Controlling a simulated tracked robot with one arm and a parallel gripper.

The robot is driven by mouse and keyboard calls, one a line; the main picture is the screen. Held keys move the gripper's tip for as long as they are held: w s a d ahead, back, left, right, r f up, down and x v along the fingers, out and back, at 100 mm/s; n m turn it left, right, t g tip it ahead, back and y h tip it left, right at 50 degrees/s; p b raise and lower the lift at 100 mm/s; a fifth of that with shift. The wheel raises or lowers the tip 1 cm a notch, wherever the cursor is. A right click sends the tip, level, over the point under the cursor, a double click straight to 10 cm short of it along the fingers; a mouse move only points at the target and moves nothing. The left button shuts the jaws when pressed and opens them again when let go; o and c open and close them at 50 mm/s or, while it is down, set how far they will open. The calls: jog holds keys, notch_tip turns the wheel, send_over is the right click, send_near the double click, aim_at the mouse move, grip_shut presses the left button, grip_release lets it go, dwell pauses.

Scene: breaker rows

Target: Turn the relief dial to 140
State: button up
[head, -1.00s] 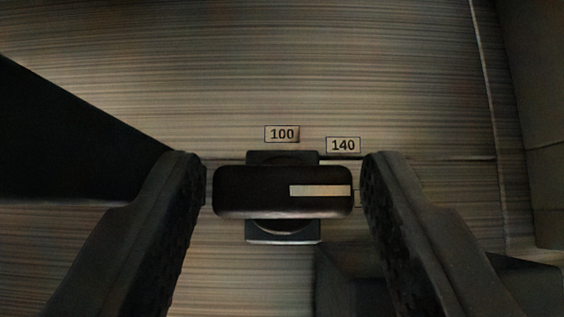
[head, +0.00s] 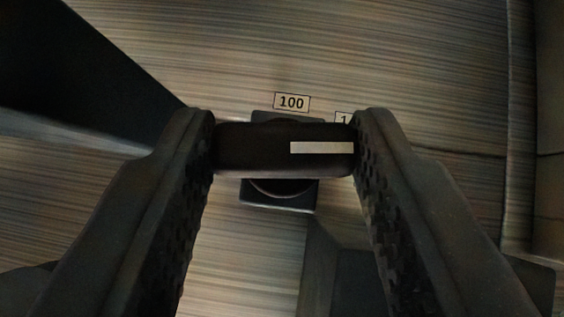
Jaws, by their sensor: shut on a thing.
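The relief dial (head: 250,148) is a dark bar-shaped handle on a dark square base (head: 280,195). A pale stripe (head: 321,148) on its right half points right in the picture. My gripper (head: 284,145) is shut on the two ends of the handle, one finger at each end. The label 100 (head: 291,102) is just above the base. A second label (head: 344,118) at the upper right is mostly hidden by my right finger; only its first digit shows. The base and labels look tilted clockwise relative to the handle.
A striped, wood-like panel (head: 330,50) surrounds the dial. A dark block shape (head: 90,75) is at the upper left, and another dark block (head: 345,275) is below the dial at the right. A seam and raised edge (head: 520,130) run down the right side.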

jog(key=shift+d+r+n+y+p, duration=0.15)
jog(key=shift+n+y+p, duration=0.4)
jog(key=shift+p, duration=1.15)
jog(key=shift+n+p, duration=0.25)
jog(key=shift+p, duration=0.1)
jog(key=shift+f, duration=0.2)
jog(key=o, duration=0.7)
jog(key=shift+r, duration=0.1)
jog(key=shift+b+v, duration=0.45)
jog(key=shift+v, duration=6.4)
